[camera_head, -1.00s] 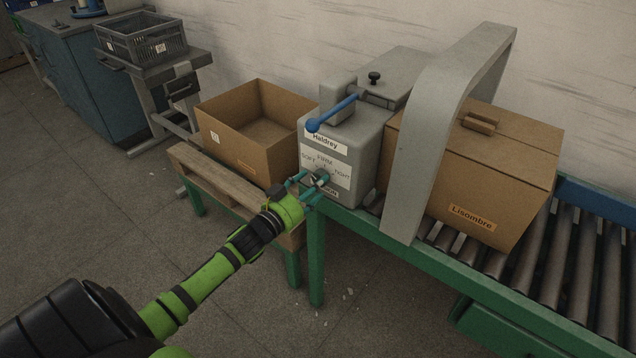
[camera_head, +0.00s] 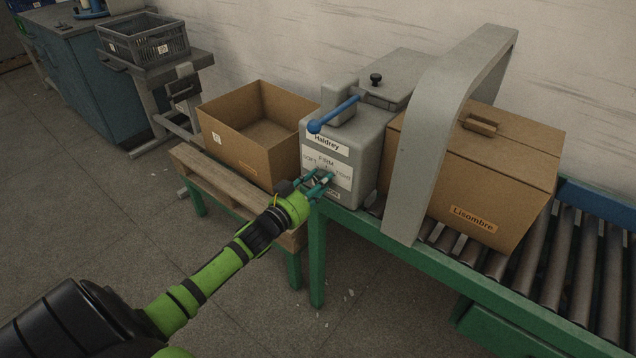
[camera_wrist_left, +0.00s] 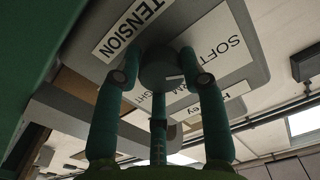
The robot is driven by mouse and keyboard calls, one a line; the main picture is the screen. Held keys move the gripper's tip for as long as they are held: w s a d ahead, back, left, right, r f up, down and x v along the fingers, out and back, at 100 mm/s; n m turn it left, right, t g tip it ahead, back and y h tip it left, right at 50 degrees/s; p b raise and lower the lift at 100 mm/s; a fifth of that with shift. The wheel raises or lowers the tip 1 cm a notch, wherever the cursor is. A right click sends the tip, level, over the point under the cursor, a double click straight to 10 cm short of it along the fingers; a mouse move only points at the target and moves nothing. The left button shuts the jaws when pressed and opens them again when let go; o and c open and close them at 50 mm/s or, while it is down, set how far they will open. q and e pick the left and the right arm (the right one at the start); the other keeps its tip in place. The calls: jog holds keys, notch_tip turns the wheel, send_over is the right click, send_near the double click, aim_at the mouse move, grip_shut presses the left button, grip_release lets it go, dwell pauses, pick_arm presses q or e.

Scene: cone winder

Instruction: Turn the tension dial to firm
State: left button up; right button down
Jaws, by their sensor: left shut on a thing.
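The grey machine (camera_head: 372,130) carries a "Haldrey" label and a white scale plate (camera_head: 342,170) with the words SOFT, FIRM and TIGHT, FIRM being at the top. My left gripper (camera_head: 325,179) is at the lower front of the machine, shut on the tension dial. In the left wrist view the dark dial (camera_wrist_left: 159,70) sits between the green fingers, beside the SOFT lettering and the TENSION label (camera_wrist_left: 128,27). My right gripper is not in view.
A blue-handled lever (camera_head: 333,115) sticks out above the dial. An open carton (camera_head: 235,148) stands on a pallet at left. A closed "Lisombre" carton (camera_head: 480,185) sits on the roller conveyor (camera_head: 570,270) under a grey arch (camera_head: 437,120).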

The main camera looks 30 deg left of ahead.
pick_arm(q)
jog(key=shift+a+f+m, duration=0.1)
jog(key=shift+f+m, duration=0.1)
jog(key=shift+m, duration=0.1)
jog(key=shift+a+r+m+p, duration=0.1)
jog(key=shift+a+m+p, duration=0.1)
jog(key=shift+m, duration=2.4)
jog(key=shift+a+m+p, duration=0.1)
jog(key=shift+m+p, duration=0.05)
jog(key=shift+m, duration=2.75)
jog(key=shift+r, duration=0.1)
jog(key=o, duration=1.1)
